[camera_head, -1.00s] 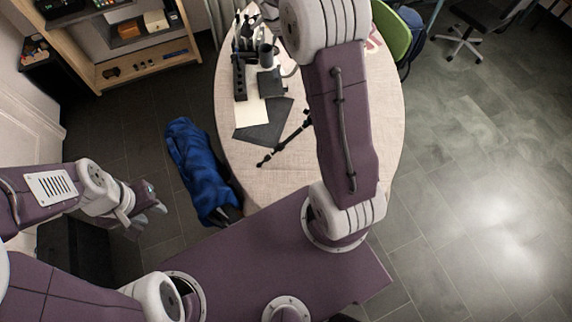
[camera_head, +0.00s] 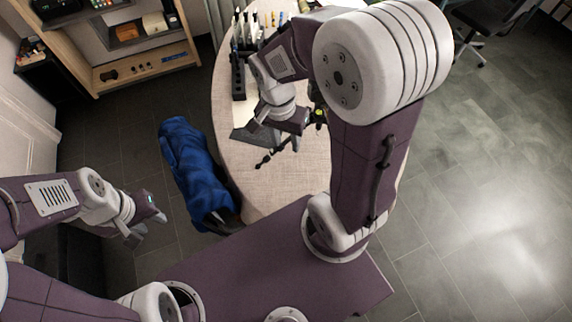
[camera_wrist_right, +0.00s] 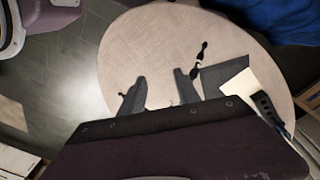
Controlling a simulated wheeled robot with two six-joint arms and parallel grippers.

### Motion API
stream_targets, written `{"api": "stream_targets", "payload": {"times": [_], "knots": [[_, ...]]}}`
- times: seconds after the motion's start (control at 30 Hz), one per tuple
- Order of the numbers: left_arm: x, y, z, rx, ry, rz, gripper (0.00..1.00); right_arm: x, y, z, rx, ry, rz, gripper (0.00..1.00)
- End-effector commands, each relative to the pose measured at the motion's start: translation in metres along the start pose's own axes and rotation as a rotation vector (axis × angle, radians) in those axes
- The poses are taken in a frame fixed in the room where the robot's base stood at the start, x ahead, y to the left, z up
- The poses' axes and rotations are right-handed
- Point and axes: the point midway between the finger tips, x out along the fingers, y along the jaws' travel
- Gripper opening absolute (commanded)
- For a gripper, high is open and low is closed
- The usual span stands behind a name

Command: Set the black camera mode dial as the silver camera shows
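Neither the black camera nor the silver camera can be made out, and no mode dial shows; my right arm hides part of the tabletop in the head view. A black tripod (camera_head: 265,160) lies on the round table (camera_head: 240,185), and a small tripod shape (camera_wrist_right: 200,58) shows in the right wrist view. My right gripper (camera_head: 276,138) hangs over the table near the tripod. In the wrist view its two fingers (camera_wrist_right: 160,85) are apart with nothing between them. My left gripper (camera_head: 147,229) is off the table at the left, open and empty.
A blue cloth bundle (camera_head: 195,170) stands beside the table's left edge. A black rack (camera_head: 238,75) with tools is at the table's back left, near a pale sheet (camera_wrist_right: 235,92) and a dark mat (camera_wrist_right: 228,70). A wooden shelf (camera_head: 145,70) stands behind. The table's near part is bare.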

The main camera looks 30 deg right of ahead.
Motion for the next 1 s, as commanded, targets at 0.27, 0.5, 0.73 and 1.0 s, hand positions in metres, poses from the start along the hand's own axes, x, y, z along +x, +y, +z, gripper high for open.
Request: {"api": "stream_targets", "payload": {"times": [0.27, 0.5, 0.73, 1.0], "knots": [[0.003, 0.0, 0.0, 0.0, 0.0, 0.0, 0.36, 0.032, 0.014, 0.038, -0.337, -0.039, -0.067, 0.39], [0.003, 0.0, 0.0, 0.0, 0.0, 0.0, 0.36, 0.04, 0.016, 0.046, -0.472, -0.034, -0.096, 0.39], [0.003, 0.0, 0.0, 0.0, 0.0, 0.0, 0.36, 0.04, 0.016, 0.046, -0.478, -0.034, -0.097, 0.39], [0.003, 0.0, 0.0, 0.0, 0.0, 0.0, 0.36, 0.039, 0.026, 0.053, -0.405, -0.079, -0.056, 0.26]]}}
